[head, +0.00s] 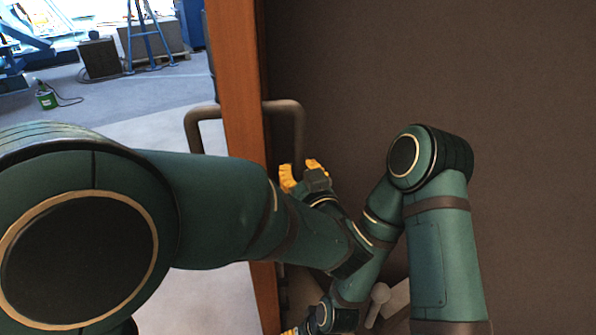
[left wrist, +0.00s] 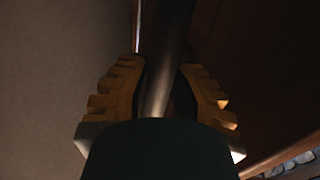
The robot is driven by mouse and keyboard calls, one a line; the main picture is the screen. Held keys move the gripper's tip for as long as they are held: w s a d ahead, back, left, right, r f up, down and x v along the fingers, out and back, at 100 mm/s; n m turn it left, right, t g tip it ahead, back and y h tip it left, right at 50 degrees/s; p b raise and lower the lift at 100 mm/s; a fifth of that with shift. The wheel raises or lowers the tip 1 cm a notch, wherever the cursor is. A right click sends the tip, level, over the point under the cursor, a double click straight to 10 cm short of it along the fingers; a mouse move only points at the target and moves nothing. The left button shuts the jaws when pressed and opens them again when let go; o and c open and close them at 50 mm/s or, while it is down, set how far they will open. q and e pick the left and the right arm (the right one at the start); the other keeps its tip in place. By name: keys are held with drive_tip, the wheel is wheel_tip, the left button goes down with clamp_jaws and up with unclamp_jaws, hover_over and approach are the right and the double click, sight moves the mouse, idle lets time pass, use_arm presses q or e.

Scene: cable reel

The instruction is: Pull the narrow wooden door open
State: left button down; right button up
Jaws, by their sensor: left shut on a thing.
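The narrow wooden door (head: 236,60) shows in the head view as an orange-brown strip, seen nearly edge-on. A dark bar handle (head: 298,125) sticks out from its right side, and a matching handle (head: 190,128) from its left side. My left gripper (head: 303,174) is shut on the lower part of the right-hand handle. In the left wrist view the handle bar (left wrist: 158,95) runs between the yellow fingers. My right gripper (head: 290,331) is mostly cut off by the bottom edge of the head view, so its jaws cannot be made out.
A plain dark brown surface (head: 480,80) fills the right side. My two arms are close together in front.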

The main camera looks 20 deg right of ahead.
use_arm(q)
drive_tip(key=shift+s+d+f, duration=0.1)
drive_tip(key=shift+d, duration=0.4)
drive_tip(key=c, duration=0.8)
unclamp_jaws()
drive_tip(key=shift+s, duration=0.1)
wheel_tip(320, 180, up, 10)
